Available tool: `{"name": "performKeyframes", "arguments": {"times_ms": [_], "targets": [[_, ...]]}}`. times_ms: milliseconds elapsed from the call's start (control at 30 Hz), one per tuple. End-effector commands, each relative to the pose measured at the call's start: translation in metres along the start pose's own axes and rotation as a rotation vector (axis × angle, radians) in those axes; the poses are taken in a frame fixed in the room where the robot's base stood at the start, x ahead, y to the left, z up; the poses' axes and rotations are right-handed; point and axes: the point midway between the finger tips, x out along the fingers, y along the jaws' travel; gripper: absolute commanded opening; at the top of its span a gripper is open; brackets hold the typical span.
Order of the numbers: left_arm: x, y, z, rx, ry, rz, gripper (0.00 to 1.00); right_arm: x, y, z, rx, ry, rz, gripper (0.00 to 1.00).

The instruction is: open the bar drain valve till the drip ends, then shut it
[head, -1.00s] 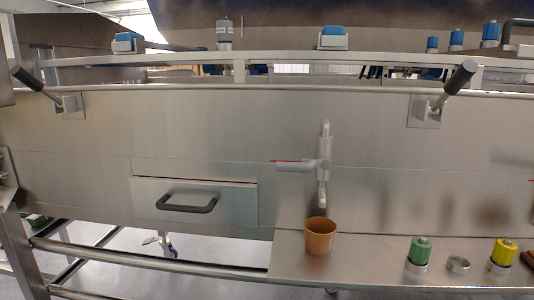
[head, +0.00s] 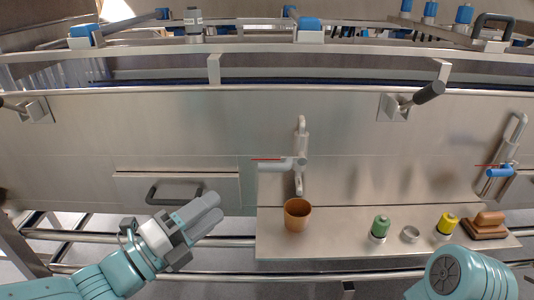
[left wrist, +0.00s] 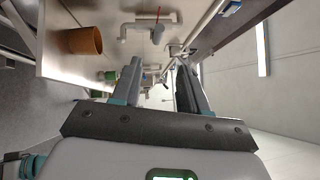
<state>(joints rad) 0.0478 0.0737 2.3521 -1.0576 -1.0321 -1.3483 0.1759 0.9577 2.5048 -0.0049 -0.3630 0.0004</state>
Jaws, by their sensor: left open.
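A grey drain valve (head: 299,160) on a vertical pipe is fixed to the steel panel, its grey lever (head: 275,164) pointing left beside a thin red line. An orange-brown cup (head: 297,214) stands on the shelf below its outlet. A second pipe valve with a blue lever (head: 499,172) is at the far right. I cannot make out any drip. My left gripper (head: 213,211) is open and empty, left of and below the grey valve, apart from it. The left wrist view shows the cup (left wrist: 82,41) and a pipe valve (left wrist: 140,30) beyond the fingers (left wrist: 157,85). My right gripper is out of view.
The steel shelf (head: 340,245) also holds a green-capped bottle (head: 380,228), a small metal cup (head: 410,234), a yellow-capped bottle (head: 446,225) and a brown block (head: 487,225). A drawer handle (head: 175,191) juts out at left. Black-gripped levers (head: 428,93) and a rail are above.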

Motion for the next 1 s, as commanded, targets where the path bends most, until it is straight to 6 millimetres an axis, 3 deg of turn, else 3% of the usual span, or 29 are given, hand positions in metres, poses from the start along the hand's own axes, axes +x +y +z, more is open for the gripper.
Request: {"name": "performKeyframes", "arguments": {"times_ms": [600,800,1000], "targets": [[0.133,0.003,0.004,-0.007,-0.002,0.004,0.44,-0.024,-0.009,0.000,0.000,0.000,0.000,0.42],[0.152,0.004,0.005,-0.007,-0.004,0.004,0.44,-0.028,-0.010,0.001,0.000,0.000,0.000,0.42],[0.155,0.004,0.005,-0.007,-0.004,0.004,0.44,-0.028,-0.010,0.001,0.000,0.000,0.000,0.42]]}}
